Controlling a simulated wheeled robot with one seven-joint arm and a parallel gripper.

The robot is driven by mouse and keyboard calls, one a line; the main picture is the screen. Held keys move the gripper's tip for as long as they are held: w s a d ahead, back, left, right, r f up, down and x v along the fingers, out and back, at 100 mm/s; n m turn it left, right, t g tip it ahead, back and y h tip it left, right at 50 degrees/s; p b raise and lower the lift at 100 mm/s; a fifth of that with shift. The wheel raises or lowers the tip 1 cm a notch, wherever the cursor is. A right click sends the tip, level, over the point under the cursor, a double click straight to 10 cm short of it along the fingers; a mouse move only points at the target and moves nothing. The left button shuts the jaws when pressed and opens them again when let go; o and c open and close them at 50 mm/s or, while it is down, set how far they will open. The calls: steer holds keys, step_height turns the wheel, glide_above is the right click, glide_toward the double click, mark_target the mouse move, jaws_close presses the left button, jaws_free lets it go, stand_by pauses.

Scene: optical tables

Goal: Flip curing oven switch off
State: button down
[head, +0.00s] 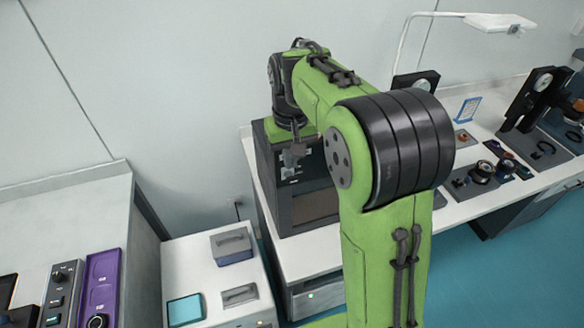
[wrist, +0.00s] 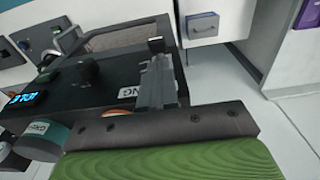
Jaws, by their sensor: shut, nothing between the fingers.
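The curing oven (head: 310,207) is a dark box on the white bench, behind my arm in the head view. In the wrist view its dark front panel (wrist: 105,97) carries a lit blue display (wrist: 22,101), a dark round knob (wrist: 86,69) and a white label partly covered, ending in "NG". My gripper (head: 293,157) is in front of the oven's upper panel. Its fingers (wrist: 156,48) are shut with nothing between them, close to the panel beside the label. I cannot tell whether they touch it. I cannot make out the switch or its position; the fingers may hide it.
A low white cabinet (head: 181,255) with grey-handled boxes stands left of the oven. A purple instrument (head: 101,283) lies on the left bench. Optical mounts (head: 482,172) stand on the bench to the right. Teal floor (head: 480,265) lies open at lower right.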

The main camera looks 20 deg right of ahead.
mark_target(292, 180)
steer(key=shift+s+f, duration=0.75)
steer(key=shift+f, duration=0.15)
steer(key=shift+w, duration=0.1)
steer(key=shift+f+b, duration=0.2)
steer(key=shift+b, duration=0.35)
steer(key=shift+s+t+b, duration=0.3)
steer(key=shift+t+b, duration=0.1)
steer(key=shift+b, duration=0.05)
